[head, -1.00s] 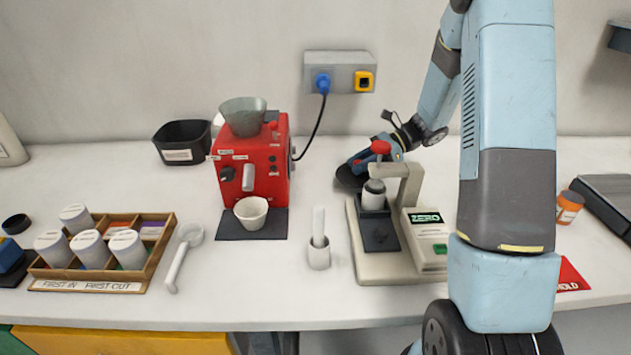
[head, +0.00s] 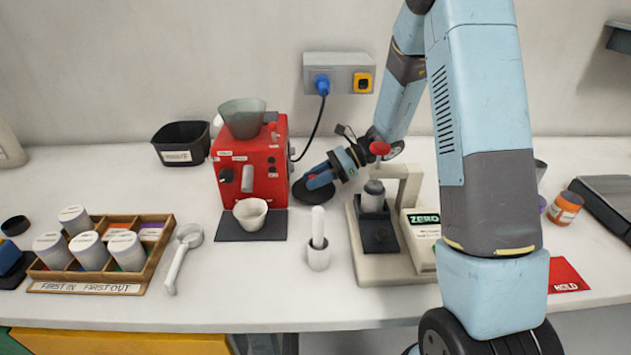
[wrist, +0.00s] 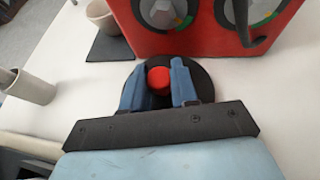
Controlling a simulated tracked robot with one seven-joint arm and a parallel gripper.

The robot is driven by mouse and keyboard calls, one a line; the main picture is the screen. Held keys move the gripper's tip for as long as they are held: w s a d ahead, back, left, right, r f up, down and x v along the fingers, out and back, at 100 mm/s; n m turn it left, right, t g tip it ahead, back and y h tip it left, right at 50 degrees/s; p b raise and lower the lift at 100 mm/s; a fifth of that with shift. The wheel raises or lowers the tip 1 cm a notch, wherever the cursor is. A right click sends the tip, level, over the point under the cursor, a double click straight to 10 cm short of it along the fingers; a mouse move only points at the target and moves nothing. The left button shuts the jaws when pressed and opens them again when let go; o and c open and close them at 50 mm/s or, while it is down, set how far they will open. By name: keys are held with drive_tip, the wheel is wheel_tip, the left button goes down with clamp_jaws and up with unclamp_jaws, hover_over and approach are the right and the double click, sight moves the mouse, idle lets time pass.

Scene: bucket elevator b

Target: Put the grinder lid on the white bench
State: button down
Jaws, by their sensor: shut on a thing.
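The grinder lid (head: 310,194) is a flat black disc with a red knob (wrist: 158,80). My gripper (wrist: 158,88) is shut on the red knob, with one blue finger on each side, and part of the disc shows around and beyond the fingers in the wrist view. In the head view, my gripper (head: 318,180) holds the lid low at the white bench (head: 270,285), just right of the red grinder (head: 252,165). I cannot tell whether the disc touches the bench.
The mortar with pestle (head: 318,252) stands in front of the lid. The press with scale (head: 380,240) stands to the right. A white cup (head: 251,213) sits on a dark mat before the grinder. A black cable hangs behind. Open bench lies in front of the mat.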

drive_tip(key=shift+f, duration=0.5)
drive_tip(key=c, duration=0.9)
unclamp_jaws()
drive_tip(key=shift+o, duration=0.2)
drive_tip(key=v, duration=1.2)
